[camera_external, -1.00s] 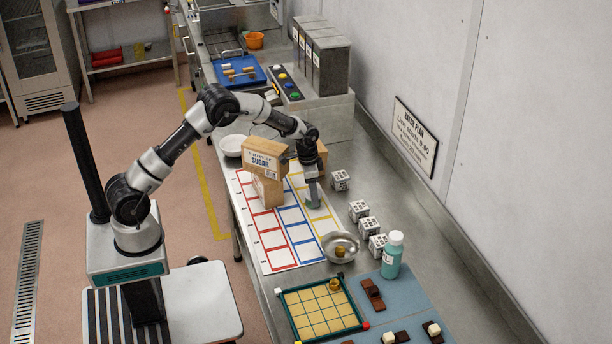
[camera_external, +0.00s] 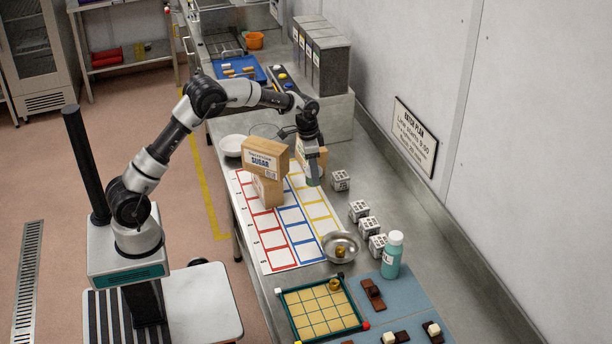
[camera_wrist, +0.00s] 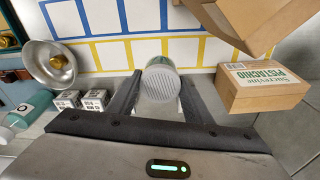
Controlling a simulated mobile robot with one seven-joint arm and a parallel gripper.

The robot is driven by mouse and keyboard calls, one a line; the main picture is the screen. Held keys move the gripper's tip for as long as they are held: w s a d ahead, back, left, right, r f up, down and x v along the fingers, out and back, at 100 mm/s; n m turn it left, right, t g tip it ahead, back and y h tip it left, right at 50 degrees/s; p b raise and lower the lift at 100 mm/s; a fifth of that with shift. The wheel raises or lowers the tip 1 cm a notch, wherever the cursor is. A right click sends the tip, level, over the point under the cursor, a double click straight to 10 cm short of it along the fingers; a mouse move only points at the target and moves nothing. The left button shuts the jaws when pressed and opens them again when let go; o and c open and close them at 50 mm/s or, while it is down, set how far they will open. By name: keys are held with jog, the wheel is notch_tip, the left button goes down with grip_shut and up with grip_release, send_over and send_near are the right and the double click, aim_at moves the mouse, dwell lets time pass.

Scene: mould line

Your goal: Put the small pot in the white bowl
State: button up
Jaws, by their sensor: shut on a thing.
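My gripper (camera_external: 314,176) is shut on the small pot (camera_external: 315,182), a pale pot with a green band, held above the right far edge of the printed grid sheet. In the wrist view the pot (camera_wrist: 160,82) is between the two dark fingers, its ridged round grey end facing the camera. The white bowl (camera_external: 232,146) stands at the far left edge of the counter, beyond the sugar carton. It appears empty from here and is not in the wrist view.
A sugar carton (camera_external: 265,155) sits on another box between my gripper and the white bowl. A pistachio carton (camera_wrist: 262,88) stands close beside the gripper. A steel bowl (camera_external: 340,247) holds a golden piece. Several printed cubes (camera_external: 359,210) line the right side.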

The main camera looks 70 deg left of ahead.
jog(key=s+a+n, duration=0.2)
jog(key=a+n, duration=0.1)
jog(key=a, duration=0.7)
jog(key=s+a+n, duration=0.3)
jog(key=a+n, duration=0.1)
jog(key=a, duration=0.5)
jog(key=n+y+b, duration=0.1)
jog(key=n, duration=0.7)
send_near(232, 140)
jog(key=d+r, duration=0.4)
jog(key=d, duration=0.1)
jog(key=shift+g, duration=0.4)
jog(key=f, duration=0.5)
jog(key=shift+a+f, duration=0.4)
jog(key=shift+w+f, duration=0.1)
jog(key=shift+f, duration=2)
jog(key=shift+f, duration=0.25)
jog(key=o, duration=0.8)
jog(key=shift+o, duration=0.2)
jog(key=shift+r, duration=0.1)
